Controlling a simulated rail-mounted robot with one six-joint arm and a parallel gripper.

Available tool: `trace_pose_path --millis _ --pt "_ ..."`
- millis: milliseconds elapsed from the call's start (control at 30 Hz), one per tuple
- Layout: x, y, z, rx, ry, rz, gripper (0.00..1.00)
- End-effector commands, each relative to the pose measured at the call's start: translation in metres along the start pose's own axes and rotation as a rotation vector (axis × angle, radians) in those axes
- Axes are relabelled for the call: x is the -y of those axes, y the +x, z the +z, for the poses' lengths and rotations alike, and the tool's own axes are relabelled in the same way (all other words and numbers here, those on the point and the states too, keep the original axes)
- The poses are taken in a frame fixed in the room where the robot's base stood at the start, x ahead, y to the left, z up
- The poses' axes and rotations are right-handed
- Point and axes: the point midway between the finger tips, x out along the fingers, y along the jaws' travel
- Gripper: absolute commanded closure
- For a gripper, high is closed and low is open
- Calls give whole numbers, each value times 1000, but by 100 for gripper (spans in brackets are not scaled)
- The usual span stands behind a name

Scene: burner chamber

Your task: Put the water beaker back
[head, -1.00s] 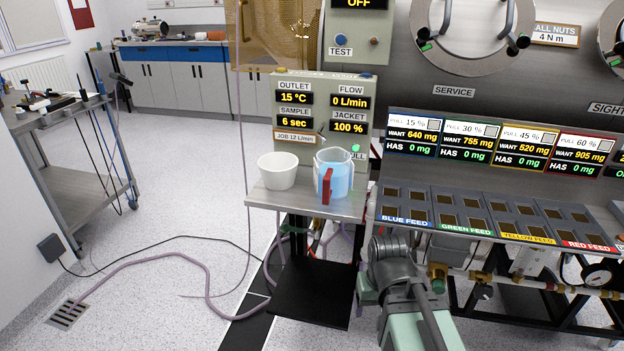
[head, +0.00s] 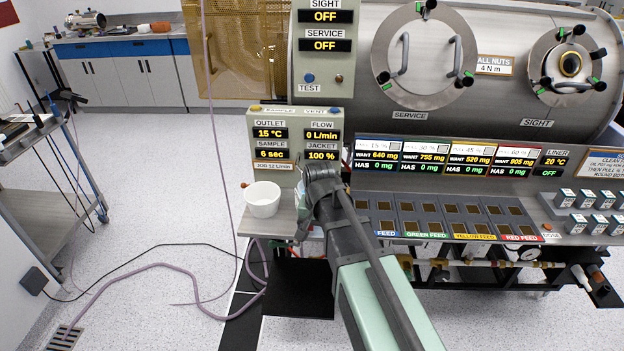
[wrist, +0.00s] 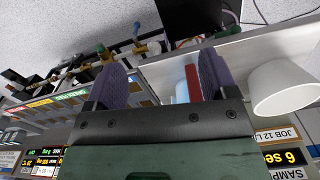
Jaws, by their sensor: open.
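The water beaker, pale blue with a red handle (wrist: 193,84), shows in the wrist view between the spread purple fingers of my gripper (wrist: 163,60), nearer the right finger. The gripper is open; I cannot tell whether a finger touches the handle. In the head view my arm and wrist (head: 322,185) cover the beaker at the right end of the small steel shelf (head: 262,226).
A white cup (head: 262,200) stands on the shelf left of my gripper and also shows in the wrist view (wrist: 284,90). The panel with the flow readouts (head: 295,140) rises behind the shelf. Feed trays (head: 450,215) lie to the right.

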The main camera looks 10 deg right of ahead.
Motion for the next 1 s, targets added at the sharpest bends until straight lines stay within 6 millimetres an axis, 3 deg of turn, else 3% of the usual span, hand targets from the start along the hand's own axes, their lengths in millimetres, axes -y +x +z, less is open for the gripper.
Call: trace_pose_path --millis 33,100,233,300,400,500,667,900,1000 --pt "16 -68 -30 0 175 0 21" --pt "32 -100 -60 0 520 0 21" --pt "51 -109 -94 0 1136 0 21" --pt "54 -106 -101 0 1406 0 21" --pt "56 -102 -103 0 1670 0 21" --pt "55 -102 -103 0 1792 0 21" --pt "55 -97 -102 0 1812 -1 21" --pt "55 -48 -102 0 1810 -1 21" --pt "55 -41 -102 0 1809 -1 21"
